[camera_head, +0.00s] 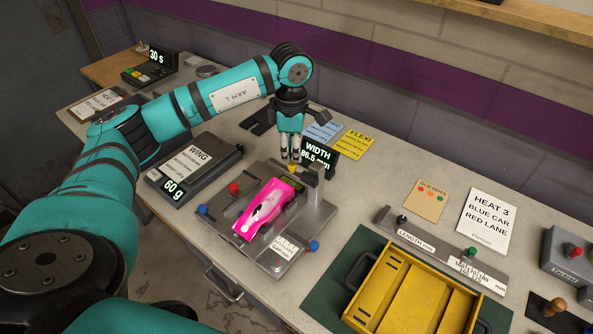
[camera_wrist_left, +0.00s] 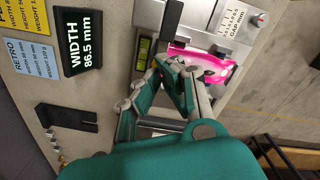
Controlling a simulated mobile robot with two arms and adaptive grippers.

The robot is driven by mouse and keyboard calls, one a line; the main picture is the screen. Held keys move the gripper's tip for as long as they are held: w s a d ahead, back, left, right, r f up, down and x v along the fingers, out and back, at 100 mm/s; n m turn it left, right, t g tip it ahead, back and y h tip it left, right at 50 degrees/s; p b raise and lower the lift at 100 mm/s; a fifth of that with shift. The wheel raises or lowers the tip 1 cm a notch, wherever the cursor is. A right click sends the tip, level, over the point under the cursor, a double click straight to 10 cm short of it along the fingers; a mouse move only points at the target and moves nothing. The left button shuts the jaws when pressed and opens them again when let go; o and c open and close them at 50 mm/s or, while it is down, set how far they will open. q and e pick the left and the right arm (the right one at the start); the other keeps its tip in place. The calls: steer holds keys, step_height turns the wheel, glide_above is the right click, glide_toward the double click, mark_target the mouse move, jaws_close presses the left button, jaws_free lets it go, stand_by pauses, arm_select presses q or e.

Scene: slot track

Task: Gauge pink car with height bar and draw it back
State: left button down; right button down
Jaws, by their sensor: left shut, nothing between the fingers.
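The pink car (camera_head: 263,208) with a white patch lies on a grey metal gauge fixture (camera_head: 218,228). In the left wrist view the pink car (camera_wrist_left: 207,65) is partly hidden behind my fingers. A grey upright post with a bar (camera_head: 319,193) stands at the fixture's back right; I cannot tell for sure that it is the height bar. My left gripper (camera_head: 291,160) points down, shut and empty, just behind the car's far end, near a small yellow piece (camera_head: 292,168). Its closed fingers also show in the left wrist view (camera_wrist_left: 182,85). I cannot tell whether they touch anything. My right gripper is out of view.
A display (camera_head: 319,156) reads WIDTH 86.5 mm behind the fixture. Red and blue knobs surround the car. A scale (camera_head: 188,172) showing 60 g stands left. A yellow tray (camera_head: 395,300) and a length gauge (camera_head: 430,246) lie right. Cards lie at the back.

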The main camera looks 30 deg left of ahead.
mark_target(292, 164)
arm_select(q)
steer(key=shift+f+b, duration=2.4)
steer(key=shift+f, duration=0.8)
stand_by(1.0)
steer(key=shift+r, duration=0.15)
stand_by(0.6)
steer(key=shift+r+p, duration=2.55)
steer(key=shift+r, duration=1.4)
steer(key=shift+f, duration=0.1)
